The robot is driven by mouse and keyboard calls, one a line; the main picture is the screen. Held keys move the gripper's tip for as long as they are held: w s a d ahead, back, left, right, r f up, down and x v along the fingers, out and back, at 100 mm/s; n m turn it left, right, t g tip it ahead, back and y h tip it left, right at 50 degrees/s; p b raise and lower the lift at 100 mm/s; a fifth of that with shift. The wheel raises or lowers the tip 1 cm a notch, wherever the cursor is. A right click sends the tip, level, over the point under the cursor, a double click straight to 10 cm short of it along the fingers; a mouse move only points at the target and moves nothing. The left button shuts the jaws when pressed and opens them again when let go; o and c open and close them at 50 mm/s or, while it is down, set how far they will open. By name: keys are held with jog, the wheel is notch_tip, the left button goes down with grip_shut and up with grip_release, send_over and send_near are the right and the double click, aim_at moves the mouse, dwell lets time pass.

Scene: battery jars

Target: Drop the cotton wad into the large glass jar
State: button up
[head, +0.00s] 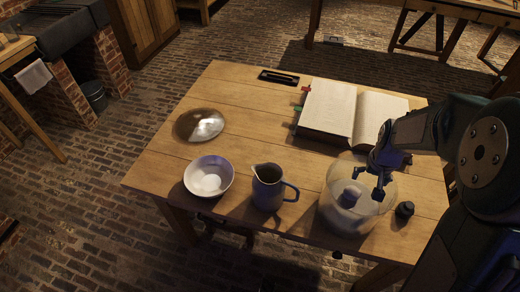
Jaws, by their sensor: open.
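The large glass jar (329,213) stands near the table's front right. It is round, cloudy and see-through, with a dark blue-grey piece (348,197) showing inside. My gripper (367,184) points down over the right part of the jar's opening, as seen from here. Its fingers are apart, with nothing visible between them. I cannot tell its exact height above the rim. I cannot make out a cotton wad for certain. A pale bowl (191,176) at front left has a bright white patch inside, which could be its contents or its bottom.
A grey-blue jug (267,194) stands between the bowl and jar. A small dark object (404,210) sits right of the jar. A thick open book (330,106) lies behind. A shiny round dish (199,125) and a dark tray (278,77) are farther back. The table's (235,140) middle is clear.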

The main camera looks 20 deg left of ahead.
notch_tip(320, 180, up, 12)
jog(key=s, duration=0.1)
jog(key=shift+s+d, duration=0.2)
jog(key=shift+d, duration=0.05)
jog(key=shift+f, duration=0.1)
dwell(0.4)
jog(key=s+r+t, duration=0.2)
jog(key=s+r, duration=0.2)
jog(key=s, duration=0.5)
jog(key=s+r+t, duration=0.2)
jog(key=s+r, duration=0.2)
jog(key=s, duration=0.6)
jog(key=shift+s+a, duration=0.25)
